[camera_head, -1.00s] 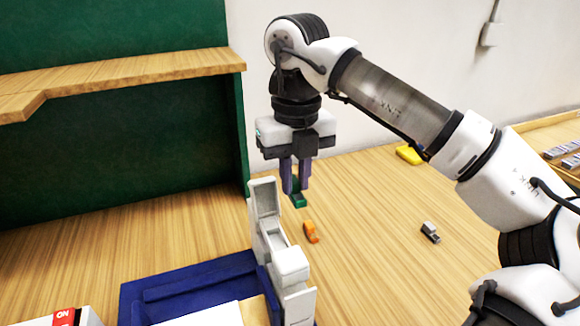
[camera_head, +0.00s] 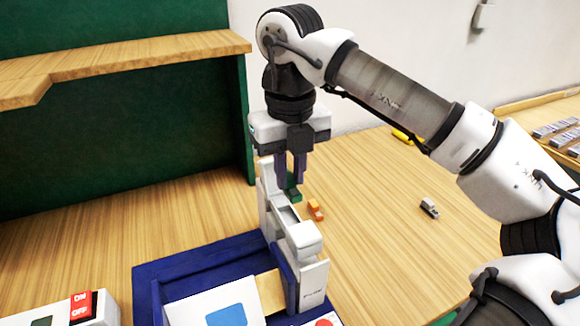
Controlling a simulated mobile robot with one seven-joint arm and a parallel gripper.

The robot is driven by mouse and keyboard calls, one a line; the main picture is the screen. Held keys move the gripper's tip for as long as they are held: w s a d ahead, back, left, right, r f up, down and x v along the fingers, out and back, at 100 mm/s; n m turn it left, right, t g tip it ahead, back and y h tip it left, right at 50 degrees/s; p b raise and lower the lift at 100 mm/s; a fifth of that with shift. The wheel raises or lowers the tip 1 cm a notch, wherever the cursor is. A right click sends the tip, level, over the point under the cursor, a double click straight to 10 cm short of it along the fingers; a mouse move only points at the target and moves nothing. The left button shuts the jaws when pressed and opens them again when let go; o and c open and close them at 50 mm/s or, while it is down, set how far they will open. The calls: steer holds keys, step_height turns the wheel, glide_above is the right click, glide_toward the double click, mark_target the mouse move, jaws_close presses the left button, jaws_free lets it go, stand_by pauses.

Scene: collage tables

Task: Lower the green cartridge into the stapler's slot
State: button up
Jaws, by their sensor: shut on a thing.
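The green cartridge (camera_head: 293,194) is pinched between the purple fingers of my gripper (camera_head: 291,182), which is shut on it. The gripper points straight down, just behind and above the white stapler (camera_head: 306,237). The stapler stands upright at the right side of a blue tray. Its lid is raised at the back, and the grey slot (camera_head: 289,214) lies open in its top, just below and in front of the cartridge. The stapler's raised lid hides part of the fingers and cartridge. I cannot tell the exact gap between cartridge and slot.
An orange cartridge (camera_head: 316,210) and a grey one (camera_head: 429,208) lie on the wooden table to the right. The blue tray (camera_head: 150,290) holds white paper. A red ON/OFF switch (camera_head: 81,306) is at lower left. A green panel (camera_head: 110,140) with a wooden shelf stands behind.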

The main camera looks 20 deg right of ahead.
steer(key=shift+f+b, duration=2.1)
steer(key=shift+f, duration=1)
steer(key=o, duration=0.8)
steer(key=shift+o, duration=0.2)
step_height(320, 180, up, 14)
steer(key=p, duration=0.8)
steer(key=shift+p, duration=0.3)
steer(key=shift+f, duration=0.15)
